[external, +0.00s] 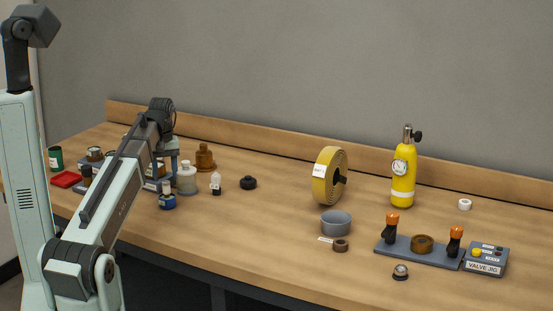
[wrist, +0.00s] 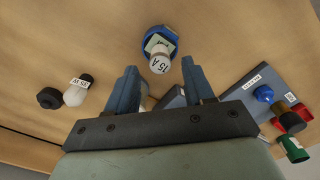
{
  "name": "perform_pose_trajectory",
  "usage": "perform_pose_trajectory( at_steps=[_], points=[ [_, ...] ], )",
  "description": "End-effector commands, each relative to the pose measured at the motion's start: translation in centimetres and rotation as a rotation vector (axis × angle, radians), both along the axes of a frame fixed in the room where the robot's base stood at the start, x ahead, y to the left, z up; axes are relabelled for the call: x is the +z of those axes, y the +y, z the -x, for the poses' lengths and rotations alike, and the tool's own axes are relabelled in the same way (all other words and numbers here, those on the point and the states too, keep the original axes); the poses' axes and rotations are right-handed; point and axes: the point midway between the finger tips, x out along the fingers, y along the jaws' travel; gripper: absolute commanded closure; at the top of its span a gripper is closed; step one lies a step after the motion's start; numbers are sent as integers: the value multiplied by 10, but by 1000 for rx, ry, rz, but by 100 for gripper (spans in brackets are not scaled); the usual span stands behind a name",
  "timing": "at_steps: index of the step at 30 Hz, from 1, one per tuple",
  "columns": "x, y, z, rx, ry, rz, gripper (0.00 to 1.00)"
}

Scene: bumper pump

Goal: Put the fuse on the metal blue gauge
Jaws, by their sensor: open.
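A pale cylinder marked "15 A", which I take as the fuse (wrist: 160,62), shows end-on in the wrist view. It appears to stand on a round blue piece with a pale label, which I take as the blue gauge (wrist: 147,48). I cannot tell how well it is seated. In the external view the blue gauge (external: 167,203) is on the table at the left, in front of my gripper. My gripper (wrist: 159,72) is open, with its fingertips spread just short of the fuse and apart from it. The gripper (external: 165,165) is partly hidden by my arm in the external view.
A clear jar (external: 187,180), a small labelled bulb (external: 216,183) and a black knob (external: 248,183) stand close by. A blue-grey plate (wrist: 262,82) with coloured parts lies right in the wrist view.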

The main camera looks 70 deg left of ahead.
Motion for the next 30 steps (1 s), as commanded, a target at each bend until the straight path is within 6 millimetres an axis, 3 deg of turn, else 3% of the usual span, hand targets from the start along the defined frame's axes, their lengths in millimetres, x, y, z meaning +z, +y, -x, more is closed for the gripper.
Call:
perform_pose_trajectory(
  at_steps=[9,24,27,30],
  points=[
    [33,1,0,0,-1,-1,48],
    [39,0,-1,-2,0,0,48],
    [38,-1,-10,-25,-6,-8,48],
    [38,-4,-34,-84,-21,-26,48]
  ],
)
